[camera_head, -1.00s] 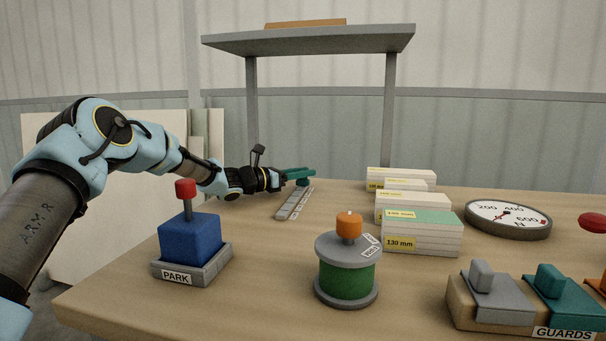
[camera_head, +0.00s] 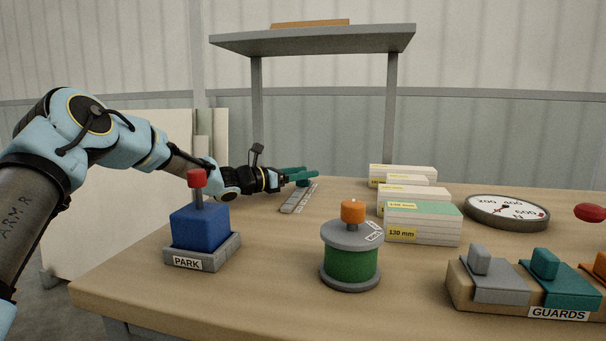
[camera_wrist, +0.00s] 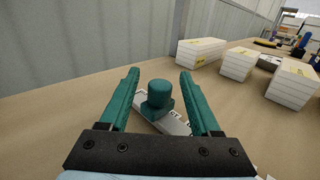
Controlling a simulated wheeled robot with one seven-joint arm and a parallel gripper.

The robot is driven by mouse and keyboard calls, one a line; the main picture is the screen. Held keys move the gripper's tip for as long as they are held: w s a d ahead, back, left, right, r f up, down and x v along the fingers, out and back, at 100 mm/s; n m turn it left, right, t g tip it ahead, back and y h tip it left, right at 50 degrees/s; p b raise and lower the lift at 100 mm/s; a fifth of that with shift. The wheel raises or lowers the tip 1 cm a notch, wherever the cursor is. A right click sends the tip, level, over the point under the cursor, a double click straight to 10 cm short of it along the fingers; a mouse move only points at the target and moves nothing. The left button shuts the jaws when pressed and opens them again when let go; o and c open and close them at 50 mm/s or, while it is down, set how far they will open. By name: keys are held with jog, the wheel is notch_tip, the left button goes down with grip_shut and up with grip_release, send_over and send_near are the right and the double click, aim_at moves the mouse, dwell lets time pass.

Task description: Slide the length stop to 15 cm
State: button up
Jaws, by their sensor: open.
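My gripper (camera_head: 316,172) is at the far end of the rail in the head view. In the wrist view my gripper (camera_wrist: 158,76) is open, with one teal finger on each side of the knob. Gaps show between the fingers and the knob. The scale numbers are too small or covered to read, so the stop's setting cannot be told.
Stacked white boards (camera_head: 423,223), one pile labelled 130 mm, stand right of the rail. A blue PARK block with a red knob (camera_head: 200,228), a green drum with an orange knob (camera_head: 350,262), a dial (camera_head: 507,211) and the GUARDS block (camera_head: 480,288) occupy the front and right.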

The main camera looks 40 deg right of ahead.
jog(key=shift+a, duration=0.15)
jog(key=v, duration=1)
jog(key=shift+a, duration=0.25)
jog(key=shift+w, duration=0.15)
